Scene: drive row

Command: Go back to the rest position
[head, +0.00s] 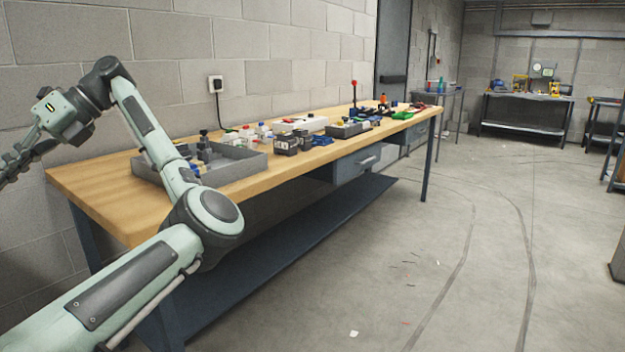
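My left arm comes in from the lower left, bends up over the near end of the wooden workbench (110,193) and folds back to the left. My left gripper (8,172) is at the left edge of the head view, beyond the bench's near end and partly cut off. Its dark fingers show, but whether they are open or shut is unclear. Nothing is visible in it. My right arm and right gripper are out of view.
On the bench stand a grey tray (235,170) with parts, dark boxes (287,143) and small tools. A concrete block wall is behind it. The floor (480,240) to the right is open, with small scraps (354,333). Another bench (525,110) stands at the back.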

